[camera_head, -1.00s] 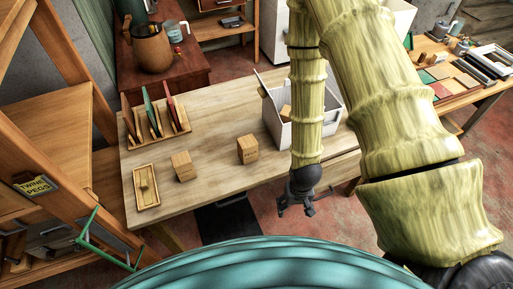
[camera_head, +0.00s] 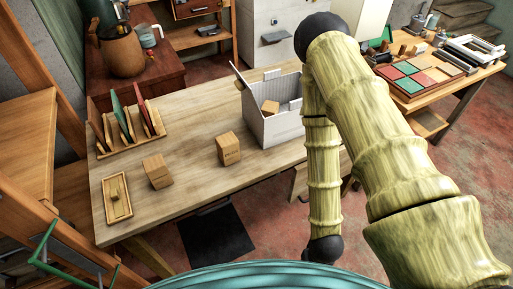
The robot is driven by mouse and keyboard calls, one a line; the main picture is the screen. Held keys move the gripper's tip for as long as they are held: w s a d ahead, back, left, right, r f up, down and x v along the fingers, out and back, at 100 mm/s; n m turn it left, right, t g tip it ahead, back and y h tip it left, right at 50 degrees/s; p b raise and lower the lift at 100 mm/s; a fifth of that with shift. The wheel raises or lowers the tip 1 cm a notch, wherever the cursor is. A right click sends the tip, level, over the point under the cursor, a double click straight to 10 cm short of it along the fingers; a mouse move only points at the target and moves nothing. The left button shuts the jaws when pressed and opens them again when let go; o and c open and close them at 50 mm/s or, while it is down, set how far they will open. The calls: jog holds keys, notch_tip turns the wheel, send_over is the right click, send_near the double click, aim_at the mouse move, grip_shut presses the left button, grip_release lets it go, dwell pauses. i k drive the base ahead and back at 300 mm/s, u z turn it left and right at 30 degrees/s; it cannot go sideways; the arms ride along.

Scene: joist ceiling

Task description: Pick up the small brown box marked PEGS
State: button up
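A small brown box (camera_head: 229,149) stands upright on the wooden table (camera_head: 200,195), with faint dark marking on its front, too small to read. A second, similar brown box (camera_head: 157,171) stands to its left, with no lettering I can make out. A third brown box (camera_head: 270,107) sits inside the white open bin at the table's right end. I cannot tell by lettering which one says PEGS. My arm comes down at the right, beyond the table's front edge. Its dark wrist end shows low down, and my gripper is hidden behind my teal body.
A shallow wooden tray (camera_head: 117,198) with a small piece in it lies at the table's left front. A rack (camera_head: 130,140) with green and red panels stands behind it. The white bin (camera_head: 277,127) stands right of the boxes. The table's front middle is clear.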

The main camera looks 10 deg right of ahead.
aim_at(227, 144)
jog(key=z, duration=2.9)
jog(key=k, duration=1.6)
jog(key=u, duration=2.4)
